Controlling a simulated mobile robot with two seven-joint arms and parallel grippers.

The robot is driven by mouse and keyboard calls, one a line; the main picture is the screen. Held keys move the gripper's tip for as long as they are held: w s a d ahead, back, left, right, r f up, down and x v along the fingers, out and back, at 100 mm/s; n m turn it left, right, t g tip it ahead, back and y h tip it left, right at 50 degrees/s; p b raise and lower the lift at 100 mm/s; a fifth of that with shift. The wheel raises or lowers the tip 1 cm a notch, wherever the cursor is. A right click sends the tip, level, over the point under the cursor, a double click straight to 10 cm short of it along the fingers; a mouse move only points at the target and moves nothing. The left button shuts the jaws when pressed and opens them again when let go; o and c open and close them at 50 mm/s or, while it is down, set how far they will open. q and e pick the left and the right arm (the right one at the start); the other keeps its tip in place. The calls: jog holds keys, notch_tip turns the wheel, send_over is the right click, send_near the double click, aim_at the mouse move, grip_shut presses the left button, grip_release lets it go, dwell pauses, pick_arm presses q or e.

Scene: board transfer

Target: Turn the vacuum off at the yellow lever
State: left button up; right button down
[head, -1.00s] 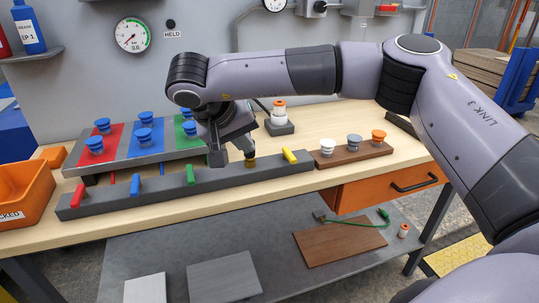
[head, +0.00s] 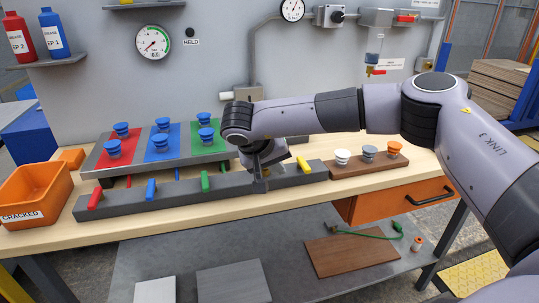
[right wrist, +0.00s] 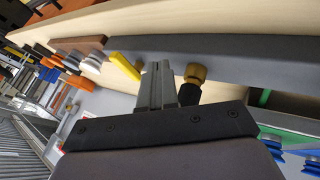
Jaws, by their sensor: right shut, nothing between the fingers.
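The yellow lever (head: 304,165) stands tilted at the right end of the dark grey lever bar (head: 130,205). It also shows in the right wrist view (right wrist: 125,71). My right gripper (head: 260,184) is shut and empty, pointing down at the bar between the green lever (head: 205,181) and the yellow one. In the right wrist view, the shut fingers (right wrist: 163,70) lie between the yellow lever and a brass knob (right wrist: 196,73). A gap shows between fingers and lever there. My left gripper is out of view.
A red lever (head: 95,198) and a blue lever (head: 151,189) share the bar. Behind stands a coloured board with several blue suction cups (head: 160,141). A brown strip (head: 385,161) with three cups lies to the right. An orange bin (head: 35,190) stands left.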

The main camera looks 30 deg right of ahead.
aim_at(304, 165)
jog(key=shift+s+d+f+p, duration=0.1)
jog(key=shift+s+d+p, duration=0.1)
jog(key=shift+d, duration=0.85)
jog(key=shift+s+d+f+p, duration=0.1)
jog(key=shift+s+d+p, duration=0.1)
jog(key=shift+d, duration=0.85)
